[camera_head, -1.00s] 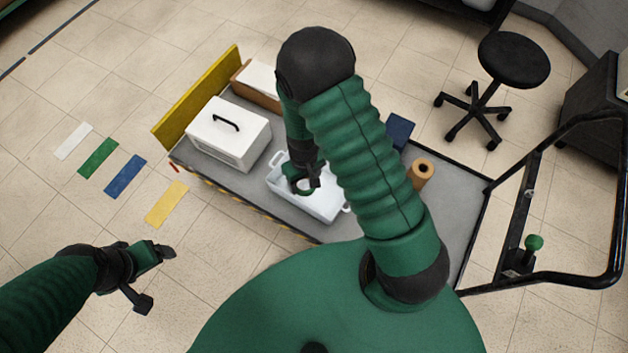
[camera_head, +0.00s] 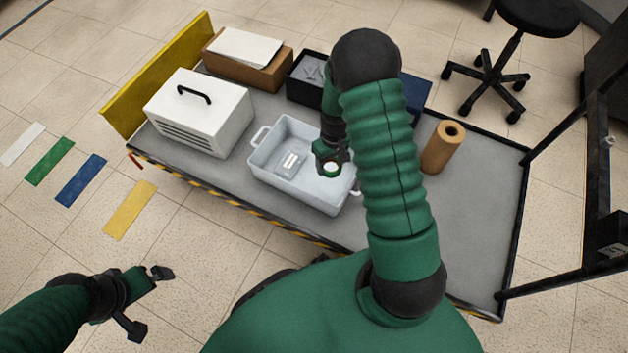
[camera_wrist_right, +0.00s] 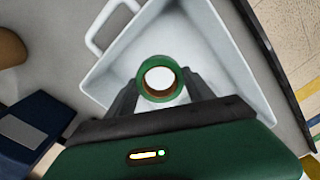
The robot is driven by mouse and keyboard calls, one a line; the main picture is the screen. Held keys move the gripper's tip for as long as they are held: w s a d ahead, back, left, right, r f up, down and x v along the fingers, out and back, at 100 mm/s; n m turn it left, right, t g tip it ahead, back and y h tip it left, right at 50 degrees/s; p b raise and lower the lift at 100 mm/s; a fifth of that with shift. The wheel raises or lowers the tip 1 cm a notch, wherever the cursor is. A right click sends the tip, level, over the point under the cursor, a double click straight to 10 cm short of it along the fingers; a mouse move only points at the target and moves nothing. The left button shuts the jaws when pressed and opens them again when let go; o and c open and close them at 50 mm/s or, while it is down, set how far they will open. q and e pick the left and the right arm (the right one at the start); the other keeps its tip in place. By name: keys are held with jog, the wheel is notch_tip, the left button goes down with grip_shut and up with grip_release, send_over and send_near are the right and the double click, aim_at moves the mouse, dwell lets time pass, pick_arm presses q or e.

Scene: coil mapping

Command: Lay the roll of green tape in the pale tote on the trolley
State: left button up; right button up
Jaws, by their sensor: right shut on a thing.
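The pale tote (camera_head: 262,160) stands on the trolley (camera_head: 216,182), with a small pale label-like item on its floor. My right gripper (camera_head: 331,168) is shut on the roll of green tape, over the right end of the tote. In the right wrist view the roll of green tape (camera_wrist_right: 141,79) sits between the fingers of the right gripper (camera_wrist_right: 158,92), with the tote's pale inside (camera_wrist_right: 205,60) behind it. Whether the roll touches the tote I cannot tell. My left gripper (camera_head: 148,300) is open and empty over the floor, left of the trolley.
A white case with a black handle (camera_head: 200,112) stands left of the tote. A cardboard box (camera_head: 247,68), a dark bin (camera_head: 305,85) and a blue box (camera_head: 415,98) line the back. A brown roll (camera_head: 443,147) stands at the right.

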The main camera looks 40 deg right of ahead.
notch_tip(320, 180, down, 10)
jog(key=b, duration=0.5)
jog(key=shift+r, duration=0.25)
jog(key=shift+c, duration=0.7)
jog(key=o, duration=1.5)
notch_tip(320, 180, up, 12)
jog(key=p, duration=0.7)
jog(key=s+a+r+t, duration=0.1)
jog(key=s+a+r, duration=0.3)
jog(key=a+r, duration=0.4)
jog(key=s+a+r+n+t, duration=0.1)
jog(key=s+a+r, duration=0.3)
jog(key=a+r, duration=0.3)
jog(key=shift+a+r+t, duration=0.3)
jog(key=shift+a+r, duration=0.05)
jog(key=shift+a, duration=0.4)
